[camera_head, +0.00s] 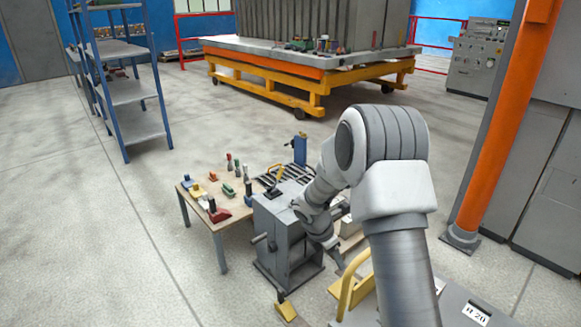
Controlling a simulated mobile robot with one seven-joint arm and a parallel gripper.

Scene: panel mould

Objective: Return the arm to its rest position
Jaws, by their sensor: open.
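My arm (395,190) rises at the right of the head view, bends over at a large grey and white joint, and reaches down and left. Its wrist (315,205) hangs beside the grey machine with a crank. My gripper (337,262) is small and low at the end of the arm, pointing down to the right of that machine. It is open, and I see nothing held in it. Its fingertips are hard to make out at this size.
A grey machine (278,232) stands against a wooden table (190,205) with several small coloured tools. A yellow handle (350,285) is close below the gripper. An orange post (497,130) stands right, a blue shelf rack (130,92) left. The floor (90,230) at left is clear.

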